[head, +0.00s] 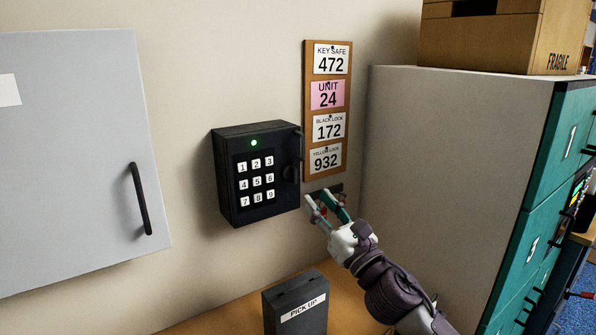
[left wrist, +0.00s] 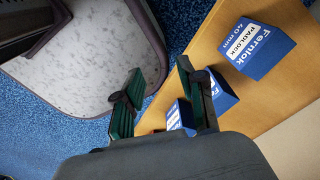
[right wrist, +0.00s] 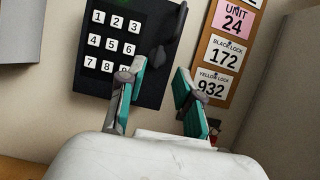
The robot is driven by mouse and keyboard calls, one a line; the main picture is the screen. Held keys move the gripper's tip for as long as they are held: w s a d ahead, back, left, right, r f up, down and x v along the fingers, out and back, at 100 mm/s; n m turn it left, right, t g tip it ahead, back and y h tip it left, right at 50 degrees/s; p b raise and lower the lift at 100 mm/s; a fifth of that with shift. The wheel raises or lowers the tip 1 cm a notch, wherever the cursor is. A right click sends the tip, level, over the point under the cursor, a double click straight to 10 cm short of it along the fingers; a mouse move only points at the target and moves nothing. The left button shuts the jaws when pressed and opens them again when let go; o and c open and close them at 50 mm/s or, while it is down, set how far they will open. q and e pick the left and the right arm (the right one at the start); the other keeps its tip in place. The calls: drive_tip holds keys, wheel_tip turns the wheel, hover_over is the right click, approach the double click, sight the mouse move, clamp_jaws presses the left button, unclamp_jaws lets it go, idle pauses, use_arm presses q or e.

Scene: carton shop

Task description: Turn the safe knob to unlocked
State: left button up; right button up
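The black key safe (head: 256,172) hangs on the wall with a white-key keypad and a lit green light (head: 253,142). Its dark knob (head: 291,173) is at the right of its front; its exact angle is hard to read against the black. The safe also shows in the right wrist view (right wrist: 113,62), with the dark knob (right wrist: 157,58) beyond the fingers. My right gripper (head: 320,202) is open and empty, just below and right of the safe, apart from the knob. My left gripper (left wrist: 158,78) is open and empty, seen only in the left wrist view.
A number board (head: 308,172) hangs right of the safe. A grey cabinet (head: 452,170) stands right of my right arm. A grey wall door (head: 75,160) is at left, and a dark "PICK UP" box (head: 296,297) stands below. Blue padlock boxes (left wrist: 258,50) lie near my left gripper.

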sight(296, 174)
drive_tip(key=p+x, duration=0.1)
drive_tip(key=x, duration=0.6)
drive_tip(key=shift+w+a+r+p, duration=0.1)
drive_tip(key=shift+w+a+p, duration=0.1)
drive_tip(key=shift+w+p, duration=0.1)
drive_tip(key=shift+w+a+r, duration=0.1)
drive_tip(key=shift+w+a, duration=0.1)
drive_tip(key=shift+w, duration=0.15)
use_arm(q)
drive_tip(key=shift+w+a+r, duration=0.35)
drive_tip(key=shift+w+r, duration=0.15)
drive_tip(key=shift+r, duration=0.1)
drive_tip(key=shift+w+a+r, duration=0.3)
drive_tip(key=shift+w+r, duration=0.15)
drive_tip(key=shift+r, duration=0.1)
use_arm(e)
clamp_jaws()
